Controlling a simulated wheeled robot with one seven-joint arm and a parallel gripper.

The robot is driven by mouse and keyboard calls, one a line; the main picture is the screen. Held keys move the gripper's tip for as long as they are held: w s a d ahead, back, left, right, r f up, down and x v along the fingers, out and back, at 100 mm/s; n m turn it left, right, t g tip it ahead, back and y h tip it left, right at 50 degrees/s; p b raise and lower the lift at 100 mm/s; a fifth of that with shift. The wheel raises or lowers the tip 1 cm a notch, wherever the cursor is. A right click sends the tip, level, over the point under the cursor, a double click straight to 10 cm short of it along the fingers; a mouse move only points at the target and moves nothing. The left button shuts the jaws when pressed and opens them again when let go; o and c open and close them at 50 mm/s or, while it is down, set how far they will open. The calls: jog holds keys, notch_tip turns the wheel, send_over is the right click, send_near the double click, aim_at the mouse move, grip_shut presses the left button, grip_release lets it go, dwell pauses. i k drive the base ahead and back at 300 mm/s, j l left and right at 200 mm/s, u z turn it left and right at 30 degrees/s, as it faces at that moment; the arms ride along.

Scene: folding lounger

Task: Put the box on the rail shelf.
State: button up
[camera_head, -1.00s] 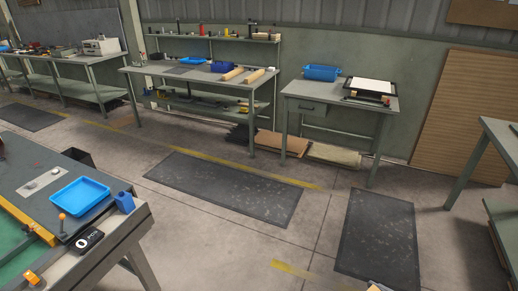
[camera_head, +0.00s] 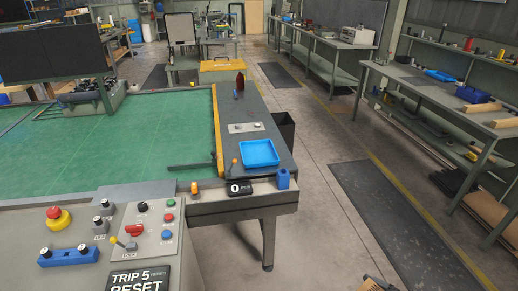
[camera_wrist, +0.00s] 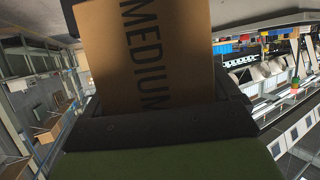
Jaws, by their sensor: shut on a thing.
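The box (camera_wrist: 150,40) is brown cardboard with "MEDIUM" printed in black, seen close up in the wrist view. My gripper (camera_wrist: 160,125) is shut on its near edge; the fingertips are not clearly visible. A small brown piece, seemingly the box (camera_head: 376,284), shows at the bottom edge of the head view. No surface is labelled as the rail shelf. A grey ledge (camera_head: 256,108) runs beside the orange rail (camera_head: 217,130) of the green table, and a wall shelf (camera_head: 455,48) hangs above the right bench. I cannot tell which is meant.
A blue tray (camera_head: 260,153), a blue container (camera_head: 283,179) and a black device (camera_head: 240,188) occupy the ledge's near end. A control panel (camera_head: 125,240) stands at lower left. A dark bin (camera_head: 284,130) stands beside the ledge.

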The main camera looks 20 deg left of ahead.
aim_at(153, 196)
jog(key=i+u, duration=0.15)
jog(key=u, duration=0.3)
jog(key=i+l+u, duration=0.1)
jog(key=u, duration=0.3)
jog(key=i+l+u, duration=0.1)
jog(key=u, duration=0.35)
jog(key=i+l+u, duration=0.1)
jog(key=l+u, duration=0.15)
jog(key=u, duration=0.2)
jog(key=l+u, duration=0.2)
jog(key=u, duration=0.2)
jog(key=l+u, duration=0.2)
jog(key=u, duration=0.25)
jog(key=i, duration=0.05)
